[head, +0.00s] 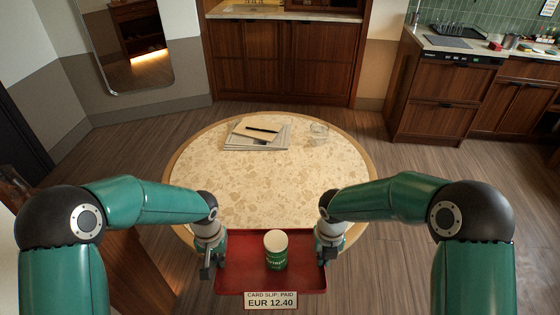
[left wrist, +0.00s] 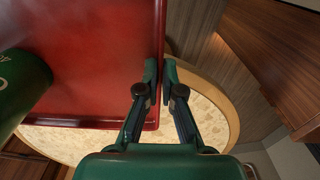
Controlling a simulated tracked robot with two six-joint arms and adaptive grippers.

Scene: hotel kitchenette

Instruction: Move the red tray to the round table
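The red tray (head: 235,279) is level at the bottom middle of the head view, between my two grippers. Its far part overlaps the near edge of the round table (head: 270,185); its height above the table is hard to tell. A green can with a pale top (head: 277,252) stands upright on it. My left gripper (head: 209,266) is at the left rim; in the left wrist view its fingers (left wrist: 160,82) straddle and close on the rim of the tray (left wrist: 100,60). My right gripper (head: 325,257) is at the right rim, apparently shut on it.
On the table's far side lie papers or magazines with a dark pen (head: 258,133), and a clear glass (head: 319,131) stands right of them. The table's middle is clear. A card slip reading EUR 12.40 (head: 270,300) is at the tray's near edge. Wooden cabinets (head: 285,60) stand behind.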

